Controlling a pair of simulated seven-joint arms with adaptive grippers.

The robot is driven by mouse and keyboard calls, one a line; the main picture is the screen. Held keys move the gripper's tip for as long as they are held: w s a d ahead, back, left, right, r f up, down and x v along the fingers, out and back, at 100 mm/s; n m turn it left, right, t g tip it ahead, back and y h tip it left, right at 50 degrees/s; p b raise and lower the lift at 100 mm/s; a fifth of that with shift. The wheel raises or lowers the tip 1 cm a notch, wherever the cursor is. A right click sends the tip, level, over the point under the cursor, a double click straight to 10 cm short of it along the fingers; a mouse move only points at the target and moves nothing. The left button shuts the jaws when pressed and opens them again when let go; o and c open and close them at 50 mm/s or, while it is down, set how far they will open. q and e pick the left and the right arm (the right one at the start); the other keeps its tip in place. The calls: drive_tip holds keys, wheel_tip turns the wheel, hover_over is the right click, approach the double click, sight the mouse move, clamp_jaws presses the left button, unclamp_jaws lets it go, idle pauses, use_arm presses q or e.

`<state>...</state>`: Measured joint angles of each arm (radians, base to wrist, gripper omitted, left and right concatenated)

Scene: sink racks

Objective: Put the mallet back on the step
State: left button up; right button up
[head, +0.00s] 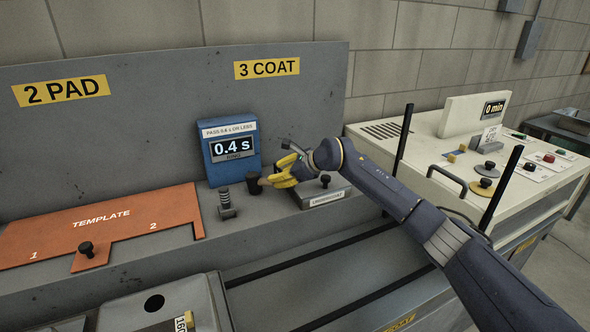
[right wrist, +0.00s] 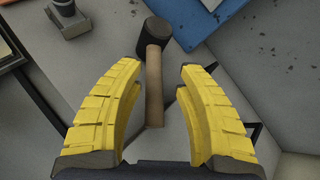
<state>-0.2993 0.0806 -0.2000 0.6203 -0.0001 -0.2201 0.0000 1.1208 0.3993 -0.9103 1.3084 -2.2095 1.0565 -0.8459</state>
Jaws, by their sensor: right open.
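The mallet has a black head (right wrist: 157,33) and a light wooden handle (right wrist: 154,92). In the right wrist view its handle runs between my open right fingers (right wrist: 160,66), with gaps on both sides and the head beyond the tips. In the head view the dark mallet head (head: 254,183) shows just left of my yellow right gripper (head: 273,180), below the blue ring meter; the gripper hides most of the handle. The grey step (head: 240,230) runs along the back panel. I cannot tell whether the mallet rests on it. My left gripper is out of view.
A blue meter (head: 218,160) reading 0.4 s stands behind the mallet. A spring-like post (head: 226,204) stands to its left, and an orange template (head: 150,212) lies farther left. A grey undercoat box (head: 335,190) sits right, partly behind my arm. Dark rails (head: 310,258) run in front.

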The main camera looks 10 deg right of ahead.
drive_tip(key=v, duration=0.8)
drive_tip(key=shift+s+r, duration=0.1)
drive_tip(key=shift+r, duration=0.05)
drive_tip(key=shift+d, duration=0.1)
